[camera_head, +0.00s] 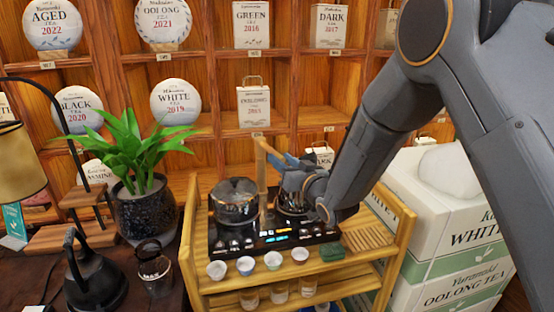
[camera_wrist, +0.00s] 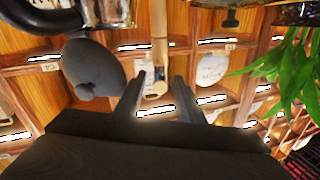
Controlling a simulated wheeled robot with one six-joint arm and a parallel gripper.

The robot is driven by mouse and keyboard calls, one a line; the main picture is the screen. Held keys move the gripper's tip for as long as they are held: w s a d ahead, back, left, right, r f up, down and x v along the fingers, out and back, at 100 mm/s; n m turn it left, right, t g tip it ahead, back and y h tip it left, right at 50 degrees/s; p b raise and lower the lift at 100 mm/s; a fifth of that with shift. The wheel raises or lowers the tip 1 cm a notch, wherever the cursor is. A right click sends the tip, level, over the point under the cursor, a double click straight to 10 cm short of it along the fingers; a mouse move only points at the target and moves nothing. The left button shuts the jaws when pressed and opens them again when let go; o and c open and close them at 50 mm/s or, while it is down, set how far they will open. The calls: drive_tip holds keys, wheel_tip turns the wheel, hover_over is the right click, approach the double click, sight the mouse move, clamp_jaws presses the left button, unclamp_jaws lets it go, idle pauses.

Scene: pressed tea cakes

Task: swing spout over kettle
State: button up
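The spout (camera_head: 262,176) is a slim tan post on the black stove unit (camera_head: 285,238), with a short arm slanting right at its top. A glass kettle (camera_head: 236,203) with a dark lid sits left of it. A second pot (camera_head: 292,203) stands to the right, partly hidden by my gripper (camera_head: 279,160), which is close to the spout's top. In the wrist view, my gripper (camera_wrist: 162,88) has its two fingers apart. The tan spout (camera_wrist: 158,32) lines up with the gap between them; I cannot tell whether they touch it. A dark round lid (camera_wrist: 92,65) shows beside the fingers.
The stove stands on a bamboo cart (camera_head: 199,275) with several small cups (camera_head: 245,265) along its front. A potted plant (camera_head: 140,200) and a black kettle (camera_head: 92,278) stand left. White tea boxes (camera_head: 440,220) are at right. Shelves with tea cakes (camera_head: 176,102) rise behind.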

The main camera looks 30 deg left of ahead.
drive_tip(key=shift+s+d, duration=0.35)
drive_tip(key=shift+d, duration=0.2)
